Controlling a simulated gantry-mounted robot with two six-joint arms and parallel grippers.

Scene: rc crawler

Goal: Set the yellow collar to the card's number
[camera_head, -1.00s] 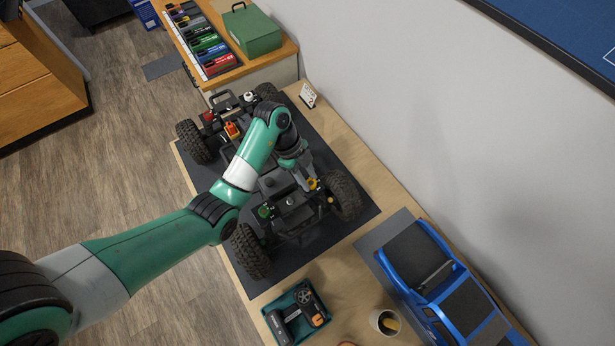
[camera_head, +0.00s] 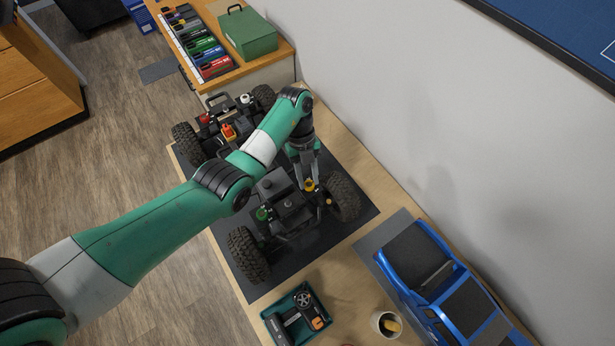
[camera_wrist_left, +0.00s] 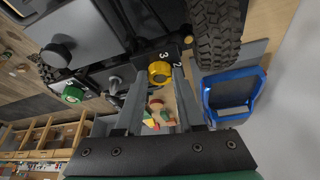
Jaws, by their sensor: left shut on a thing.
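The yellow collar (camera_head: 310,185) is on the front of the crawler chassis (camera_head: 290,215), near its right front wheel. It also shows in the left wrist view (camera_wrist_left: 159,73), below a dark plate with the white digits 3 and 2. The 3 sits just above the collar and the 2 to its right. My left gripper (camera_head: 308,180) points down with its fingers on either side of the collar, shut on it. A green collar (camera_head: 262,213) is at the chassis's left front. The number card is not visible now; my arm covers its spot. My right gripper is not in view.
A teal tray (camera_head: 273,322) with a controller, a cup (camera_head: 374,323) and a blue car body (camera_head: 425,265) lie at the front and right of the bench. A green box (camera_head: 247,32) stands at the back. The wall is close on the right.

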